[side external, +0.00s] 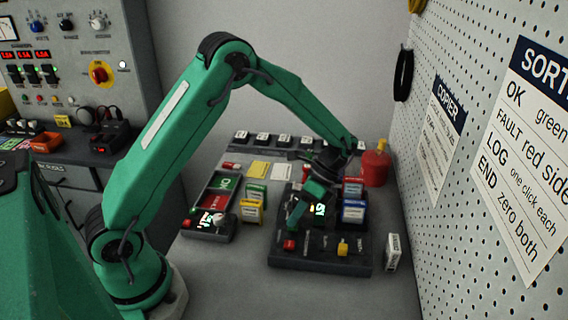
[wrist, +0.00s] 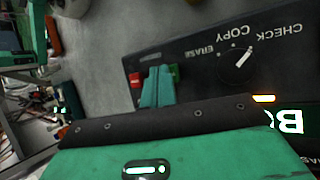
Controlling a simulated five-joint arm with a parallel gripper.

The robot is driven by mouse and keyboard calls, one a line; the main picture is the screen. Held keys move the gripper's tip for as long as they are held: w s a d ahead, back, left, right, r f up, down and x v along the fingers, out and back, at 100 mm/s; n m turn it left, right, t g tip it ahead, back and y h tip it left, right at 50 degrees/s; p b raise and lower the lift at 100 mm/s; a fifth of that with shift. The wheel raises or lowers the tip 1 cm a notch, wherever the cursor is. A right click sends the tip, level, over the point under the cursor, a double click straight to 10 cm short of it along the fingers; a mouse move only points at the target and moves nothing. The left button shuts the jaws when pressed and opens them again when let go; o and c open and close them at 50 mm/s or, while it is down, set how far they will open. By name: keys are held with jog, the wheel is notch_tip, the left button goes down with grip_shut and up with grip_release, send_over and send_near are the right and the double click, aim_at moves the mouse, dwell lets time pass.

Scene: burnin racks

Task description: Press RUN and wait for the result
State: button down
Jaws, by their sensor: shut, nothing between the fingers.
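A dark copier unit (side external: 320,262) stands on the bench in the side view, with a red button (side external: 290,244), a yellow control (side external: 342,250) and a lit green display (side external: 319,210). My gripper (side external: 294,226) points down over its left part, near the red button. In the wrist view my shut, empty gripper (wrist: 157,76) is over the panel, between a red patch (wrist: 135,79) and a green patch (wrist: 174,72). A dial (wrist: 237,66) sits beside printed CHECK, COPY and ERASE. Part of the lit display (wrist: 290,122) shows. I cannot read a RUN label or tell whether the fingertips touch.
A white cartridge (side external: 392,252) stands at right, a red canister (side external: 375,168) behind. A pegboard wall (side external: 455,190) bounds the right.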

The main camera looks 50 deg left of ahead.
jog(key=shift+r, duration=0.85)
jog(key=shift+r, duration=0.1)
jog(key=shift+r, duration=2.45)
jog(key=shift+r, duration=0.1)
notch_tip(320, 180, up, 8)
jog(key=n+t, duration=0.4)
jog(key=t, duration=0.1)
send_over(296, 224)
jog(key=s+a, duration=0.1)
jog(key=s, duration=0.4)
jog(key=s+a+r+n+t, duration=0.2)
jog(key=s+r+n+t, duration=0.2)
jog(key=s+n+t, duration=0.2)
jog(key=shift+s+r+n+t+h, duration=0.35)
jog(key=shift+s+t, duration=0.65)
jog(key=shift+s, duration=0.75)
